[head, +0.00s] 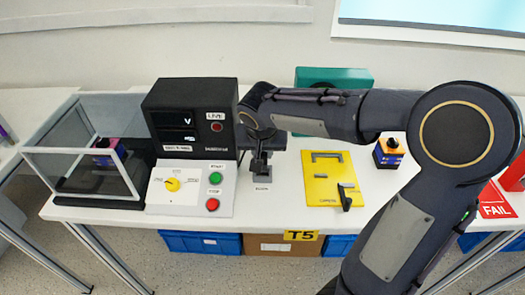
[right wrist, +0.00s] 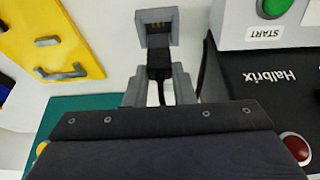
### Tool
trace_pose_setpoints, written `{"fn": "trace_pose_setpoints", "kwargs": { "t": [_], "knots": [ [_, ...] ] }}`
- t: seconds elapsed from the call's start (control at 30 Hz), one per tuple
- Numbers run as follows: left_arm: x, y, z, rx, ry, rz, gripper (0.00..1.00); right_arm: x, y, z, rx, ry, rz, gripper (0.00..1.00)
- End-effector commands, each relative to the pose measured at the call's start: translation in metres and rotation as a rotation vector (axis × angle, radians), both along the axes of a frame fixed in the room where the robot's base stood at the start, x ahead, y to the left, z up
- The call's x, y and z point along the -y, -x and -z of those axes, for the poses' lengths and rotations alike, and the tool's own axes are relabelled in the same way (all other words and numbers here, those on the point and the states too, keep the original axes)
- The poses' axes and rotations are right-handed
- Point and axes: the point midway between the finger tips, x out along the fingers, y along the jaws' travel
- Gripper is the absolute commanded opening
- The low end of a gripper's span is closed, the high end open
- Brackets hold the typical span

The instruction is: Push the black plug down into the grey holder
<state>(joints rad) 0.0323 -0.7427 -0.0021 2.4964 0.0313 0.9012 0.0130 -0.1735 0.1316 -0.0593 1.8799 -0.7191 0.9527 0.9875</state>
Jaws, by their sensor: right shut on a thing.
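The grey holder (head: 262,181) stands on the white table right of the tester. In the right wrist view the holder (right wrist: 142,17) is a squarish block with an open middle and small gold-coloured parts inside. My right gripper (head: 260,163) is upright over the holder. In the right wrist view it is shut (right wrist: 158,88) on the black plug (right wrist: 158,63). The plug's far end lies at the holder's near side in that view. I cannot tell how deep it sits or whether it touches. My left gripper is not in view.
The black tester (head: 190,120) with its dial panel (head: 190,190) stands close left of the holder. A yellow board (head: 320,190) with grey handles lies to the right. A clear-sided box (head: 70,150) is at far left. A teal case (head: 330,77) stands behind my arm.

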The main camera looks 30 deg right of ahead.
Motion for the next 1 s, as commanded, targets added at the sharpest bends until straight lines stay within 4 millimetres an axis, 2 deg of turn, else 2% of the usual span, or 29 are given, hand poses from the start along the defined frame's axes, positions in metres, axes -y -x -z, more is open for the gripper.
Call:
{"fn": "trace_pose_setpoints", "kwargs": {
  "t": [0.67,1.0],
  "knots": [
    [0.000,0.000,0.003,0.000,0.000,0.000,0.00,0.000,0.000,0.000,0.001,0.000,0.000,0.00],
    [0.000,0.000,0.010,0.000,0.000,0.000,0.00,0.000,0.000,0.007,0.001,0.000,0.000,0.00]
  ]
}}
